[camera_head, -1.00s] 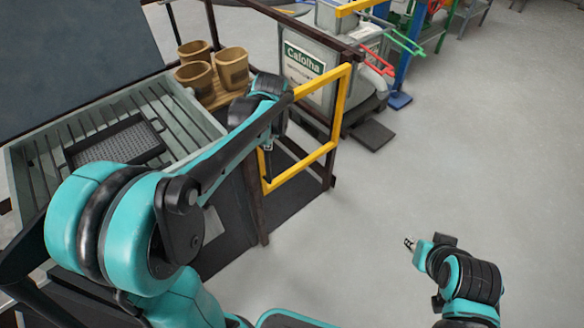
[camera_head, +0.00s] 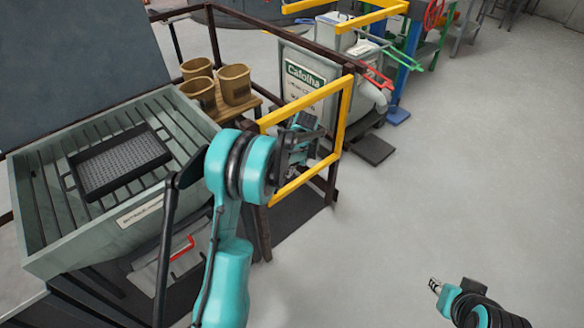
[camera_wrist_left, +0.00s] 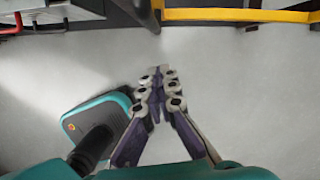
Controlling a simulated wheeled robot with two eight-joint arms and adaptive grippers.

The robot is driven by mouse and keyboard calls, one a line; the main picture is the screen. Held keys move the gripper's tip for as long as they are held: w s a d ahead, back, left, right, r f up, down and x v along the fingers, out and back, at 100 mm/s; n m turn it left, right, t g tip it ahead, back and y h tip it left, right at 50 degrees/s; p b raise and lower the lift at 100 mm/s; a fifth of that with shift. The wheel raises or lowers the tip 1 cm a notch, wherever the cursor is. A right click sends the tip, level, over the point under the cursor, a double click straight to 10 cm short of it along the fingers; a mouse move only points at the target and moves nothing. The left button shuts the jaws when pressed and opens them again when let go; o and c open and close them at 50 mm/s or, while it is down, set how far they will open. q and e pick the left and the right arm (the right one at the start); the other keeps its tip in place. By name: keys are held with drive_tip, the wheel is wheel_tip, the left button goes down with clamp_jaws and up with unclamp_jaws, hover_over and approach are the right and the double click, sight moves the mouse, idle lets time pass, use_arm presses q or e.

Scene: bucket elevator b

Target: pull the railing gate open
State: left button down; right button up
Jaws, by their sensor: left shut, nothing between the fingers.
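The railing gate (camera_head: 344,105) is a yellow rectangular frame between dark brown posts, beside the platform. Its frame lines up with the railing posts in the head view. My left arm reaches in front of it, and my left gripper (camera_head: 302,140) overlaps its opening; the fingertips are hard to make out there. In the left wrist view the left gripper (camera_wrist_left: 159,80) is shut and empty over grey floor. A yellow bar (camera_wrist_left: 235,15) runs along the top of that view, apart from the fingers. My right gripper (camera_head: 434,284) is low at the right, away from the gate; its jaws are too small to judge.
A grey slatted bin (camera_head: 60,245) with a black mesh tray (camera_head: 118,165) stands left. Brown buckets (camera_head: 235,85) sit behind the gate. A machine with a green sign (camera_head: 305,75) stands beyond. Open grey floor (camera_head: 450,160) fills the right.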

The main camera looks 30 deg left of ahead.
use_arm(q)
drive_tip(key=shift+w+a+f+b, duration=0.15)
drive_tip(key=shift+a+f+b, duration=0.1)
drive_tip(key=shift+a, duration=0.45)
drive_tip(key=shift+w+a+f+b, duration=0.1)
drive_tip(key=shift+a+f+b, duration=0.1)
drive_tip(key=shift+a, duration=0.55)
drive_tip(key=shift+w+a+f+b, duration=0.15)
drive_tip(key=shift+a+f+b, duration=0.1)
drive_tip(key=shift+a, duration=0.45)
drive_tip(key=shift+a, duration=0.1)
